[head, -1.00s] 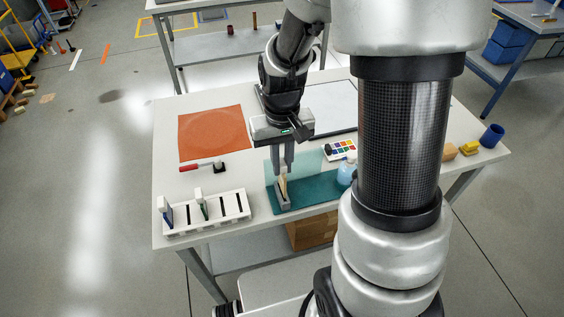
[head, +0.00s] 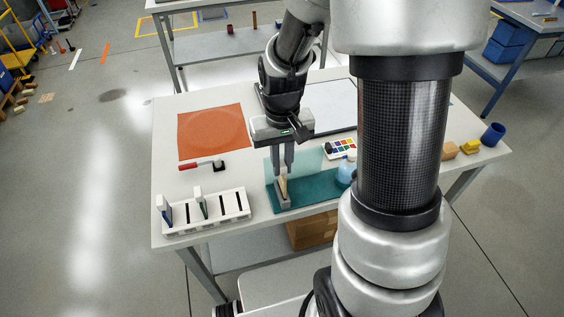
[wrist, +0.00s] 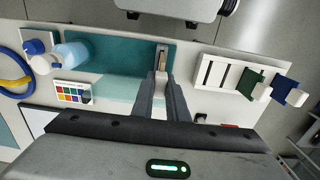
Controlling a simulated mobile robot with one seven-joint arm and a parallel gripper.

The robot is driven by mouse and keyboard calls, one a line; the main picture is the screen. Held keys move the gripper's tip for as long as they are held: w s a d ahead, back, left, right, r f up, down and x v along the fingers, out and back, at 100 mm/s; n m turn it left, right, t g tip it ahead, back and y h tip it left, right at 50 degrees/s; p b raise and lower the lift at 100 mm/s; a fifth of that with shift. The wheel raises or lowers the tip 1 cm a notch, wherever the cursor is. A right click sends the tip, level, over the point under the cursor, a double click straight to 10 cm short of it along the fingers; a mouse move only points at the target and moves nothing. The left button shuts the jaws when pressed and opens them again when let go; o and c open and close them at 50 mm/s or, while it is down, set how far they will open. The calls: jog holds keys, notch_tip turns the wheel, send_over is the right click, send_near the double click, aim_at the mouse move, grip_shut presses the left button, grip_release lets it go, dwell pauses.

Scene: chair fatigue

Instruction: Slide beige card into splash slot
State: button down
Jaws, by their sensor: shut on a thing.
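The beige card (head: 283,186) stands upright, its lower end at the grey slotted block (head: 283,201) on the front left of the teal mat (head: 315,194). My gripper (head: 283,170) is above it, pointing down, shut on the card's upper part. In the wrist view the fingers (wrist: 160,88) meet at the card (wrist: 161,62), and the grey block (wrist: 162,48) shows just beyond. How deep the card sits in the block I cannot tell. A clear greenish splash panel (head: 309,161) stands behind the block.
A white rack (head: 231,205) with dark slots stands to the left, holding a blue card (head: 168,216) and a green card (head: 203,209). A light blue bottle (head: 346,172) stands on the mat's right. A paint palette (head: 341,149) and a red-handled tool (head: 196,166) lie behind.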

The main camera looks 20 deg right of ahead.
jog(key=shift+f+b, duration=1.2)
jog(key=shift+f, duration=0.45)
jog(key=c, duration=1.7)
grip_release()
jog(key=shift+o, duration=0.2)
notch_tip(320, 180, up, 18)
jog(key=p, duration=0.2)
jog(key=shift+f, duration=0.25)
jog(key=s+r+t+p, duration=0.4)
jog(key=s+r+t, duration=0.1)
jog(key=s+r, duration=0.5)
jog(key=shift+s+r+t, duration=0.3)
jog(key=shift+s+r, duration=0.1)
jog(key=shift+s, duration=0.5)
